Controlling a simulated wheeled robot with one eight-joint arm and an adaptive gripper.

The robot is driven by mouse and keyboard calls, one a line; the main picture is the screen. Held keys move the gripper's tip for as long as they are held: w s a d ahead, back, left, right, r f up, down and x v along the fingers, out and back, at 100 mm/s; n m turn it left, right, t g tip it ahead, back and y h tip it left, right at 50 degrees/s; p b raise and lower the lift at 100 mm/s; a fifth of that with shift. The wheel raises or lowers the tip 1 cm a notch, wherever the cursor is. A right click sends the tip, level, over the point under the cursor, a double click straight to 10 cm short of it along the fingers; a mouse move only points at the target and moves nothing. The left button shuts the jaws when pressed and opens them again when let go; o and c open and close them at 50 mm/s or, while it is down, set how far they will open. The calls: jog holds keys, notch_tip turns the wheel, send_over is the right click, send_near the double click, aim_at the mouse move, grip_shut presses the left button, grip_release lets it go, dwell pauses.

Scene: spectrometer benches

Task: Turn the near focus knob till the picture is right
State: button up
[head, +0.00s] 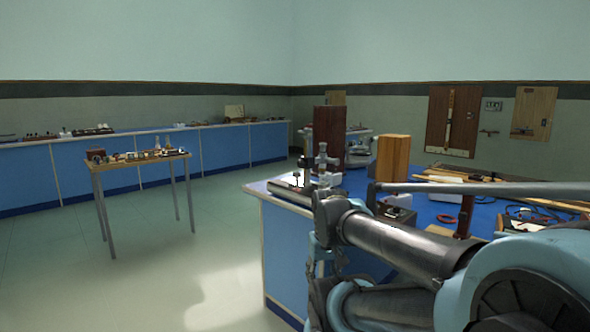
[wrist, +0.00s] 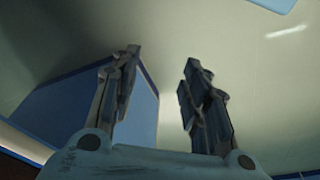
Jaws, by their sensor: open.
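My gripper (wrist: 162,72) shows in the wrist view with its two fingers spread wide and nothing between them. It points toward the pale floor and a blue bench panel (wrist: 88,112). In the head view my arm reaches to the bench's near left corner, and the gripper is mostly hidden at the arm's far end. A small metal instrument with an upright post (head: 309,165) stands on that bench corner, just beyond my arm. I cannot make out a focus knob on it, nor any picture. The wrist view does not show the instrument.
The blue-topped bench (head: 352,180) carries a dark wooden block (head: 329,136), a lighter wooden block (head: 393,157), a red wire loop (head: 446,219) and rods. A small table (head: 137,162) stands left. Open floor (head: 222,230) lies between it and the bench.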

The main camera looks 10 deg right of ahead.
aim_at(299, 165)
jog(key=w+d+r+n+t+h, duration=0.1)
jog(key=w+d+r+n+h, duration=0.1)
jog(key=w+r+n+h, duration=0.6)
jog(key=w+d+r+n+t+h, duration=0.1)
jog(key=w+r+n, duration=0.45)
jog(key=w, duration=0.65)
jog(key=w+a+r+n+t+h, duration=0.35)
jog(key=w+a+r, duration=0.2)
jog(key=a, duration=0.35)
jog(key=w+a+r+n+t+h, duration=0.25)
jog(key=w+a+r+n, duration=0.2)
jog(key=w+a, duration=0.35)
jog(key=shift+n, duration=0.35)
jog(key=x, duration=1)
jog(key=f+x, duration=0.1)
jog(key=x, duration=0.5)
jog(key=shift+w+f, duration=0.1)
jog(key=shift+w, duration=0.05)
jog(key=c, duration=1.1)
